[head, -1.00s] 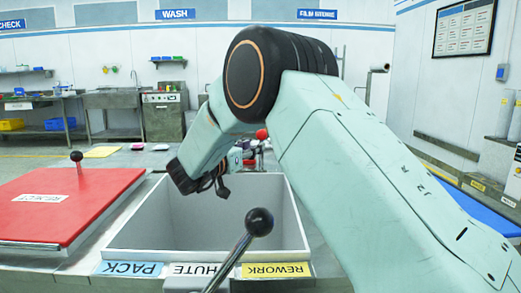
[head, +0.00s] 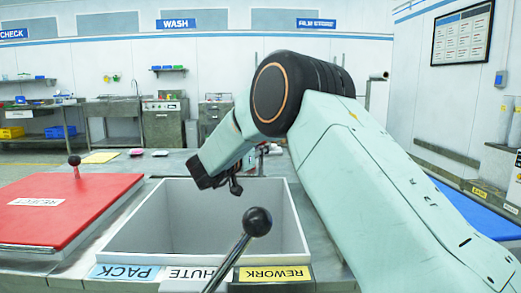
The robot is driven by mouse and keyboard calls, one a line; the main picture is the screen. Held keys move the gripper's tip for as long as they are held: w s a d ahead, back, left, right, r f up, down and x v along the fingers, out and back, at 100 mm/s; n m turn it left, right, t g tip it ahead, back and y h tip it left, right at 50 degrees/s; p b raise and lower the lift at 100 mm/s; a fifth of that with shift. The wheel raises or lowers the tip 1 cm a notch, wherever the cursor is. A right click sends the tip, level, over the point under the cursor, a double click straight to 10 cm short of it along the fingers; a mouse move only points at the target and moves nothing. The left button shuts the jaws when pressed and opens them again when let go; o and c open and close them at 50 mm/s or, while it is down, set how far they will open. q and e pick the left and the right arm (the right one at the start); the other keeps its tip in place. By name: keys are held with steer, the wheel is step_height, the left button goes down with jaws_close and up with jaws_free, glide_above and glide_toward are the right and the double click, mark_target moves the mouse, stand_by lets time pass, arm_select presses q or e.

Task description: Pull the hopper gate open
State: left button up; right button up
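My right arm comes in from the right and reaches over an open, light-grey bin (head: 128,238). My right gripper (head: 236,188) is at the bin's far side, above its opening. Its dark fingers are small and partly hidden by the wrist, so I cannot tell whether they are open or shut. No held thing shows. A lever with a black ball knob (head: 257,222) rises in front of the bin, apart from the gripper. I cannot pick out a hopper gate; some small reddish and grey parts (head: 272,149) behind my wrist are mostly covered. My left gripper is not in view.
A red panel (head: 95,200) with a knob (head: 74,160) lies left of the bin. PACK (head: 125,272), CHUTE and REWORK (head: 275,273) labels line the bin's front edge. A blue surface (head: 475,210) is at the right. Benches stand along the far wall.

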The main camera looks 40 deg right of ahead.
jaws_close()
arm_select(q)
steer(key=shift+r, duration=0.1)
arm_select(e)
steer(key=shift+w+r, duration=0.1)
